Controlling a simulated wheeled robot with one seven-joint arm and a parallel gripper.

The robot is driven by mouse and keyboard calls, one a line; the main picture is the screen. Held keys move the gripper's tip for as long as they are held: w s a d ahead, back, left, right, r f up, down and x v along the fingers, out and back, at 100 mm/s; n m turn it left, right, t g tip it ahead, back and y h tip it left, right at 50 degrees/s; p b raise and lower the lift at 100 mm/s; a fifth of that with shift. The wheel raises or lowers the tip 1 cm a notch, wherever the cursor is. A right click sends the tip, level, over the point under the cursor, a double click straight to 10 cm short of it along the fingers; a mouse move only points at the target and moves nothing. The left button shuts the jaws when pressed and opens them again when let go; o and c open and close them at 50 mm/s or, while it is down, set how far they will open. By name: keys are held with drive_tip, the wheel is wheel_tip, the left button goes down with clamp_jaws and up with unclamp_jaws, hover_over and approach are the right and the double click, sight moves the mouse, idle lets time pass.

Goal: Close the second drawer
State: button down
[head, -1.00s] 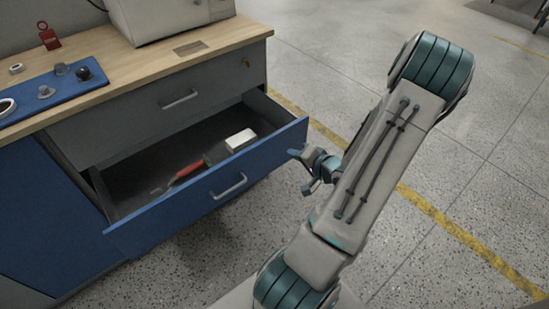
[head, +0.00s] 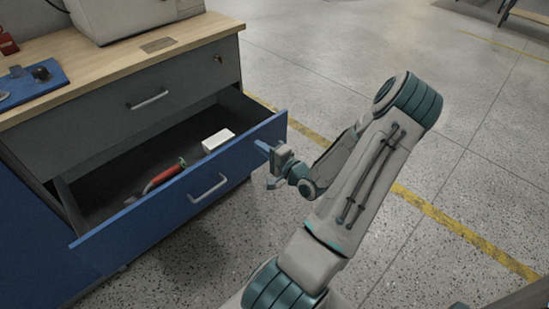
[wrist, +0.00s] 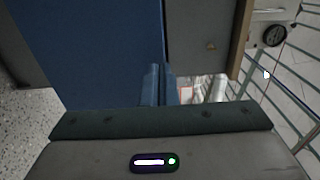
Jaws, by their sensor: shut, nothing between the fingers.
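The second drawer (head: 165,215) has a blue front and is pulled out below a closed grey top drawer (head: 110,125). Its silver handle (head: 208,188) is on the blue face. Inside lie a red-handled tool (head: 163,176) and a white box (head: 218,140). My gripper (head: 262,147) is shut and empty, beside the right end of the blue front; I cannot tell whether it touches. In the wrist view, the shut fingers (wrist: 158,84) point at a blue panel (wrist: 110,45), with grey cabinet surface to its right.
A wooden worktop (head: 125,55) on the cabinet carries a white appliance (head: 125,12) and a blue mat (head: 30,85) with small parts. The speckled floor (head: 330,60) to the right is open, crossed by a yellow line (head: 440,215).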

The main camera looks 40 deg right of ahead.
sight(248, 136)
drive_tip(key=shift+w, duration=1.85)
drive_tip(key=shift+w, duration=0.1)
